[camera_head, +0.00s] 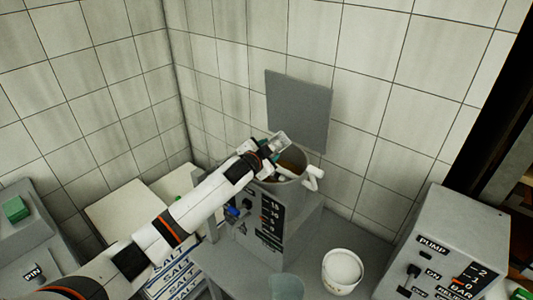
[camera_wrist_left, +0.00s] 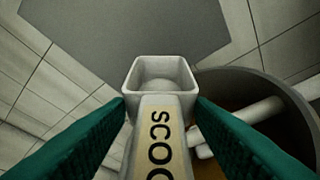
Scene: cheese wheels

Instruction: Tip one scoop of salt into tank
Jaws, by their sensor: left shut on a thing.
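My left gripper (camera_head: 268,149) is shut on the handle of a white scoop (camera_head: 282,140). In the left wrist view the green fingers of the gripper (camera_wrist_left: 162,106) clasp the handle, lettered "SCOO…", and the scoop's square bowl (camera_wrist_left: 131,78) points away. A pale rounded mound, seemingly salt (camera_wrist_left: 160,84), shows inside the bowl. The open grey tank (camera_head: 293,190) has brownish liquid inside and a white pipe at its rim. The scoop is above the tank's far left rim; in the wrist view the tank (camera_wrist_left: 290,105) lies to its right. My right gripper is out of view.
A white tub (camera_head: 342,271) with pale contents stands on the grey table (camera_head: 305,262). A pump control box (camera_head: 445,240) is at right, salt sacks (camera_head: 180,275) at lower left. A dark grey panel (camera_head: 298,110) is on the wall behind the tank.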

